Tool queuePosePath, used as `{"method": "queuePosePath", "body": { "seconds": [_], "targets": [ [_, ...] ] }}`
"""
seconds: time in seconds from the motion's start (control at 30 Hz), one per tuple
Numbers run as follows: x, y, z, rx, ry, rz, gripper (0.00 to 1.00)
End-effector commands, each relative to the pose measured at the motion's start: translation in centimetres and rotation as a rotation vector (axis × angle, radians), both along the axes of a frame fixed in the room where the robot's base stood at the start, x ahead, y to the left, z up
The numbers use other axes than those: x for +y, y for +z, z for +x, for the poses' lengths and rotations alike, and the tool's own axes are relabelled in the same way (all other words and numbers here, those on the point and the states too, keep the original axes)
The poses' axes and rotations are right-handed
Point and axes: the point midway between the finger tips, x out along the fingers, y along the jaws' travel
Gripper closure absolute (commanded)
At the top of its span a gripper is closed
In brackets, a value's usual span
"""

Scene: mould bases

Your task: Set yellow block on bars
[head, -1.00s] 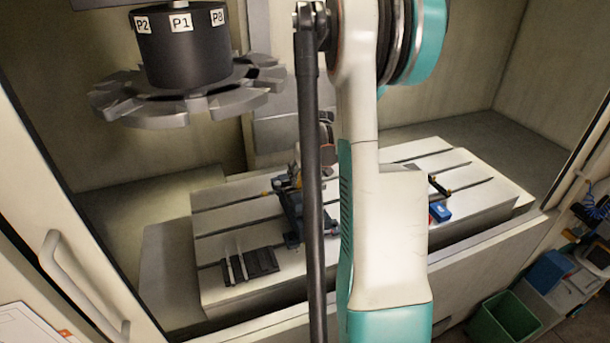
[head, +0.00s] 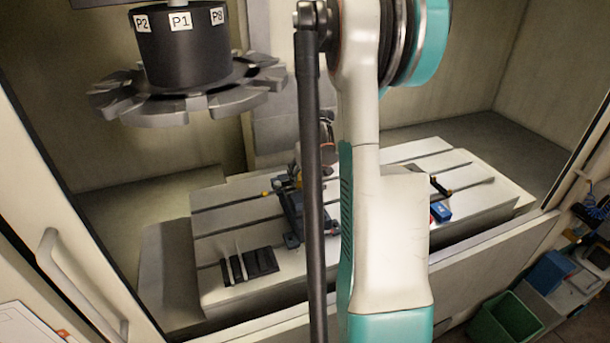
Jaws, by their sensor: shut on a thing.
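A dark blue-grey vise (head: 291,222) stands on the slotted machine table, left of my arm. A small yellow-orange patch (head: 297,172) shows at its top, beside the dark rod of my arm; it looks like the yellow block, but its outline is unclear. My gripper (head: 300,169) is at the vise top, mostly hidden behind my arm, and is shut on the block. The fingertips are too small to make out. Bars inside the vise cannot be made out, and I cannot tell whether the block touches anything there.
A black rack with upright pale strips (head: 249,266) lies at the table's (head: 222,205) front left. A blue object (head: 440,211) lies right of my arm, with a green-and-black bar (head: 440,187) behind it. A tool carousel (head: 185,95) hangs at upper left.

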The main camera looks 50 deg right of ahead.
Motion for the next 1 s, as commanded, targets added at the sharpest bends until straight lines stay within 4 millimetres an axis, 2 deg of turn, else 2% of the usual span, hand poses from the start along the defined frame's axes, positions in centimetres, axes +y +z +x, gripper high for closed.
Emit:
{"method": "queuePosePath", "body": {
  "seconds": [1.0],
  "targets": [
    [0.0, -0.66, -0.01, 0.0, 0.0, 0.0, 0.74]
  ]
}}
